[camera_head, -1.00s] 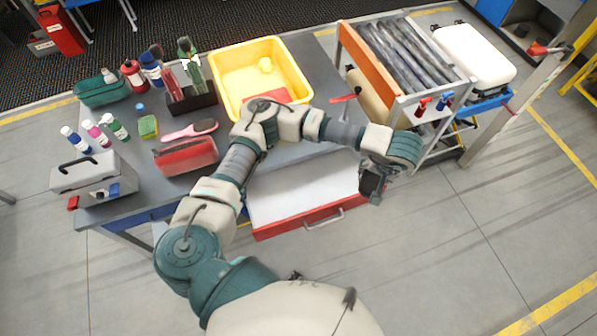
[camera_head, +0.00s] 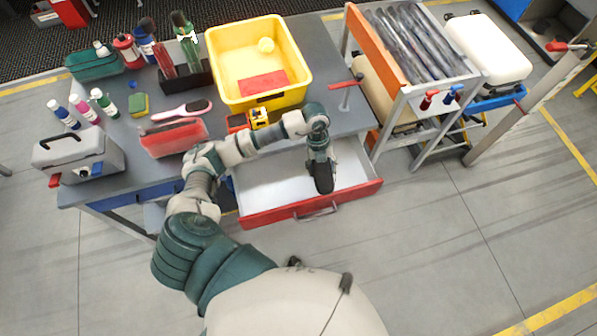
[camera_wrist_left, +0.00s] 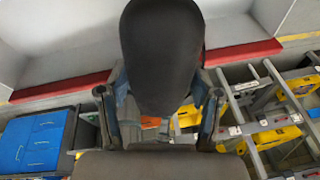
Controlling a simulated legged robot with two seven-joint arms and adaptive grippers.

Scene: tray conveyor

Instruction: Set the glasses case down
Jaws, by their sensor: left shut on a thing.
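A dark grey, rounded glasses case (camera_head: 322,178) hangs from my left gripper (camera_head: 320,157), over the open drawer. The drawer has a pale inside (camera_head: 268,190) and a red front (camera_head: 260,215). In the left wrist view the case (camera_wrist_left: 162,50) fills the upper middle, with the fingers of my left gripper (camera_wrist_left: 160,98) on both sides of it. The drawer's red front (camera_wrist_left: 60,87) passes behind the case there. I cannot tell whether the case touches the drawer floor. My right gripper is not in view.
A yellow bin (camera_head: 225,65) stands on the grey table above the drawer. A rack cart (camera_head: 405,100) stands right of the drawer. The drawer's left and right parts look bare.

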